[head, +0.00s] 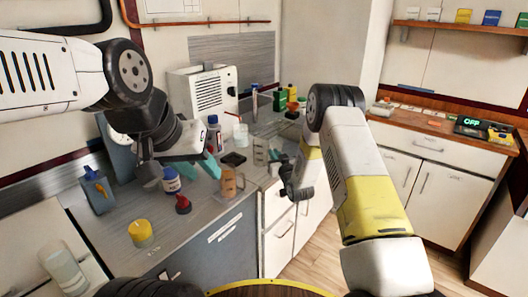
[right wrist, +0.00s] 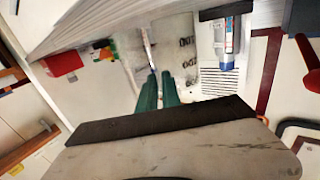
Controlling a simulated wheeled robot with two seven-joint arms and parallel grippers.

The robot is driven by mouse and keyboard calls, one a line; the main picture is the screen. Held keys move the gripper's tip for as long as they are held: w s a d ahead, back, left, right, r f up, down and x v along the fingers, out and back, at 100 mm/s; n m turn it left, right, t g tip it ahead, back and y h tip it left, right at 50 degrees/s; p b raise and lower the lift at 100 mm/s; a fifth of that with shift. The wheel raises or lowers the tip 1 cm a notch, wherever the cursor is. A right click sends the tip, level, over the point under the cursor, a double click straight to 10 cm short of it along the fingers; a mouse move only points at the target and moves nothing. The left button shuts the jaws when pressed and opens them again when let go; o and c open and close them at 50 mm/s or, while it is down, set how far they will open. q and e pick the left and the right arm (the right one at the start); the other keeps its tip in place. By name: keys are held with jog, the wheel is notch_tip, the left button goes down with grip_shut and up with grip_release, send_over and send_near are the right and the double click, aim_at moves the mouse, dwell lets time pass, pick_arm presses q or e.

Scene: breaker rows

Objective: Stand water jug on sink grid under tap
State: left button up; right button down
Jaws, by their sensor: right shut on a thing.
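A grey, upright vessel with dark marks, which looks like the water jug (head: 260,152), is at the counter's right edge in the head view. My right gripper (head: 276,160) is beside it, coming from the right. In the right wrist view my green fingertips (right wrist: 158,92) are close together in front of a grey marked surface (right wrist: 177,50) that looks like the jug; the exact grip is unclear. My left gripper (head: 200,168) is over the counter with its teal fingers apart and nothing seen between them. The tap seems to be the thin grey upright (head: 255,103) at the back. The sink grid is not clearly visible.
A tan mug (head: 230,184) stands near the counter's front edge. A blue-and-white bottle (head: 171,180), red item (head: 183,204), yellow-topped cup (head: 141,233) and blue box (head: 98,192) stand left. A white vented box (head: 206,90) is at the back. Floor (head: 317,265) is clear between the counters.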

jog(key=shift+r, duration=0.1)
dwell(0.5)
jog(key=shift+r, duration=0.4)
jog(key=s+d+r, duration=0.4)
jog(key=s+d, duration=0.5)
jog(key=s, duration=0.3)
jog(key=s+d+f+m+t+h, duration=0.1)
jog(key=s+d+f+m+h, duration=0.3)
jog(key=s+d+f+h, duration=0.1)
jog(key=shift+s+d+f+h, duration=0.35)
jog(key=shift+s+d+h, duration=0.35)
jog(key=shift+s, duration=0.25)
